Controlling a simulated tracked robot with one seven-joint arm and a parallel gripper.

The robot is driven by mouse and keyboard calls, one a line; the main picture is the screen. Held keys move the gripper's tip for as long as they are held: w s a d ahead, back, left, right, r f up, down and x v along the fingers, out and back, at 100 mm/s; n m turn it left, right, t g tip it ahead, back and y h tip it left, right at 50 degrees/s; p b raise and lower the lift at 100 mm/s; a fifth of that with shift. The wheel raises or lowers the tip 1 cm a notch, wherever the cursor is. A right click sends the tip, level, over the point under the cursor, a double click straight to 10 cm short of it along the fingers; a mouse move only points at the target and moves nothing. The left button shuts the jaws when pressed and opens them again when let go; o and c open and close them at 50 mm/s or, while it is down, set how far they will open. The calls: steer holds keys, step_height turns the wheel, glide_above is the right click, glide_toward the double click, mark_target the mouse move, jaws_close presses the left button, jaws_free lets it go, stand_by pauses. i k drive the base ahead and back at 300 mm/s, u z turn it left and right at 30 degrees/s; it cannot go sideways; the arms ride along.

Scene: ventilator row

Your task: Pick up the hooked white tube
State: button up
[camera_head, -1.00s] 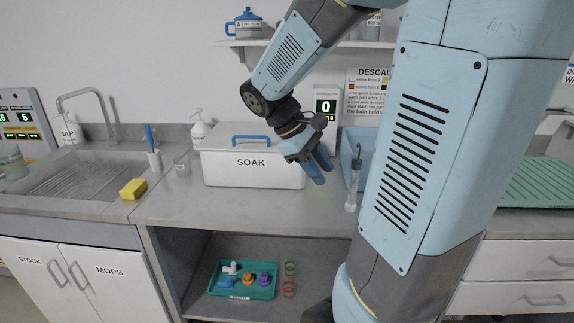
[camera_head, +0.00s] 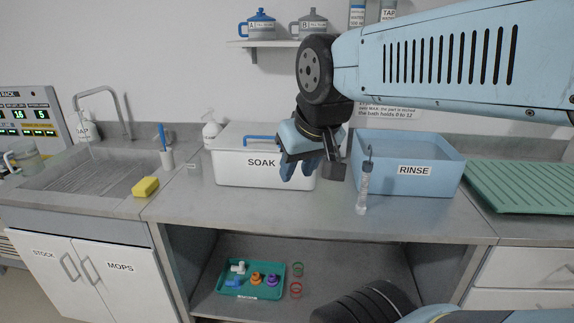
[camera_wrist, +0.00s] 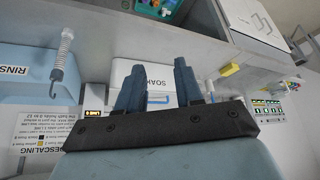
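The hooked white tube (camera_head: 363,185) is a pale ribbed tube with a dark hook at its top. It stands near upright at the left front of the blue RINSE bin; I cannot tell whether it hangs on the rim. It also shows at the upper left of the wrist view (camera_wrist: 65,48), hook end lower in that picture. My gripper (camera_head: 300,172) is open and empty, pointing down in front of the white SOAK box (camera_head: 235,170), to the left of the tube. Its two blue fingers (camera_wrist: 157,85) show apart in the wrist view, with nothing between them.
The blue RINSE bin (camera_head: 440,178) stands right of the SOAK box, with a green ribbed drainer (camera_head: 520,190) beyond. A yellow sponge (camera_head: 145,187) lies by the sink. A teal tray (camera_head: 235,290) of small parts is on the lower shelf. The front counter strip is clear.

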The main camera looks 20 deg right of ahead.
mark_target(361, 207)
steer(key=u, duration=1)
steer(key=k, duration=0.8)
steer(key=z, duration=0.4)
